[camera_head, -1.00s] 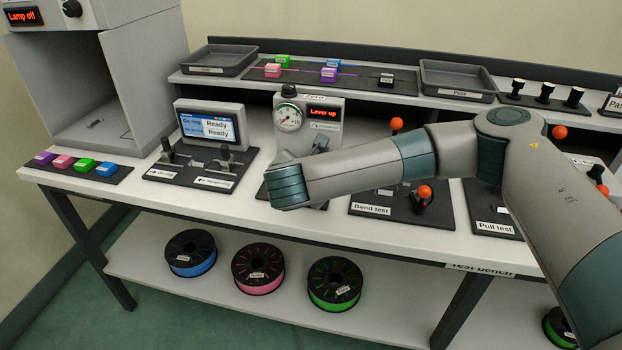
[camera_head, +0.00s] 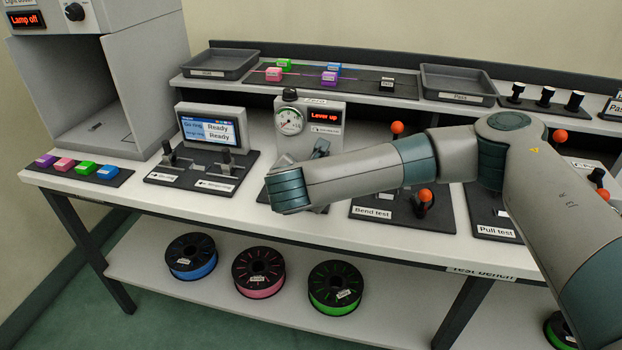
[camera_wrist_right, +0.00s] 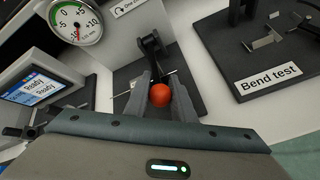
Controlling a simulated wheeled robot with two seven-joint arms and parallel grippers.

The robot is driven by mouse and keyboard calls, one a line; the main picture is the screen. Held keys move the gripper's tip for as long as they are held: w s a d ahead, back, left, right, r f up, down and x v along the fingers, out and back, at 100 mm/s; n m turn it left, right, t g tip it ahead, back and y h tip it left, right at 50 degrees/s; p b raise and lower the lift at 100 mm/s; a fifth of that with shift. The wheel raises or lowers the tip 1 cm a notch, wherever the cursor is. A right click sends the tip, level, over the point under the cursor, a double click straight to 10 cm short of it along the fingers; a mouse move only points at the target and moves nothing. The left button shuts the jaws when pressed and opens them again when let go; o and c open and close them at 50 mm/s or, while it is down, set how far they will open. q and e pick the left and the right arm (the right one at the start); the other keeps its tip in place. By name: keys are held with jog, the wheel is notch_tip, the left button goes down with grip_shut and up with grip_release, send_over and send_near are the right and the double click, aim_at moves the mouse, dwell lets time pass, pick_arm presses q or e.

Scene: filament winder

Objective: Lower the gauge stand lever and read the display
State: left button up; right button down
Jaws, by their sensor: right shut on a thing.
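The gauge stand (camera_head: 325,114) stands mid-bench with a round dial (camera_head: 290,121) and a red-lit display (camera_head: 324,115) reading "Lever up". In the right wrist view the dial (camera_wrist_right: 75,22) shows a red needle. The stand's black lever (camera_wrist_right: 151,46) ends in a red ball knob (camera_wrist_right: 159,95). My right gripper (camera_wrist_right: 160,92) is shut on this knob, one finger on each side. In the head view my right arm hides the knob and most of the stand's base. My left gripper is not in view.
The go/no-go ring station (camera_head: 205,165), its screen reading "Ready" twice, is left of the stand. The bend test fixture (camera_head: 390,205) is close on the right. Trays and colored cubes are on the shelf behind; spools lie below the bench.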

jog(key=shift+d+f, duration=0.1)
jog(key=shift+d, duration=0.05)
jog(key=c, duration=1.8)
grip_release()
jog(key=shift+w, duration=0.1)
